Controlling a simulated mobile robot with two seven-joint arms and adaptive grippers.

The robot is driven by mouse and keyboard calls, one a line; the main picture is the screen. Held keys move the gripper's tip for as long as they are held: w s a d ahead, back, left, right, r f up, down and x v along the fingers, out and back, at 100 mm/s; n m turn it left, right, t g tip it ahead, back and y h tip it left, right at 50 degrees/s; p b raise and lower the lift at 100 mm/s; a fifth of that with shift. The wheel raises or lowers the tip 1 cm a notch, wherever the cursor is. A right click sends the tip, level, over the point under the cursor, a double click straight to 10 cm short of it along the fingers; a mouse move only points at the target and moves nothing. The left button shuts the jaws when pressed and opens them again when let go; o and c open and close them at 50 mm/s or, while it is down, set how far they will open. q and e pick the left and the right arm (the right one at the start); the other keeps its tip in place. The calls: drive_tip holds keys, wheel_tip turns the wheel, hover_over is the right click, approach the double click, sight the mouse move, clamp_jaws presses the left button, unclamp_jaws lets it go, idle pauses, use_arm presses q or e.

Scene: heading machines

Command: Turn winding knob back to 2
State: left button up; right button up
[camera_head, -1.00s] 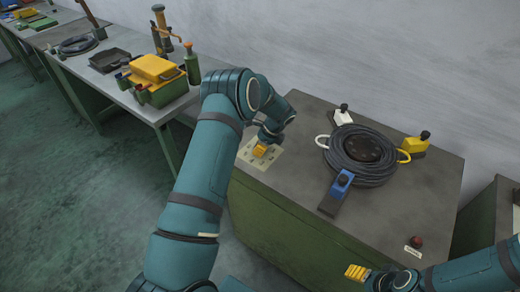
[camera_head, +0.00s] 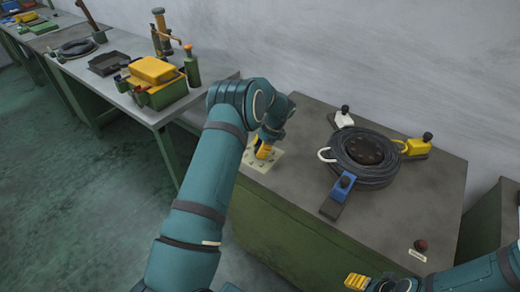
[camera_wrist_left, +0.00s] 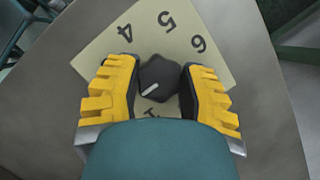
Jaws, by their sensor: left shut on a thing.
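The winding knob (camera_wrist_left: 160,70) is dark grey with a white pointer line, on a cream dial plate (camera_wrist_left: 182,38). The numbers 4, 5 and 6 show on the plate; other marks are mostly hidden by my gripper. The pointer line slants to the lower left in the left wrist view; the number it faces is hidden. My left gripper (camera_wrist_left: 158,78) is shut on the knob, one yellow finger on each side. In the head view it (camera_head: 263,151) is over the plate (camera_head: 262,163), where the knob is hidden. My right gripper (camera_head: 357,281) is low in the picture, its jaws unclear.
A black cable coil (camera_head: 362,156) lies to the right on the same bench, among white, yellow (camera_head: 416,147) and blue (camera_head: 342,187) clamps. A red button (camera_head: 421,245) is near the front right corner. A side table (camera_head: 205,87) stands to the left with a green toolbox.

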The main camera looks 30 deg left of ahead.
use_arm(q)
drive_tip(key=shift+s+f, duration=0.1)
drive_tip(key=o, duration=1.2)
drive_tip(key=v, duration=1.2)
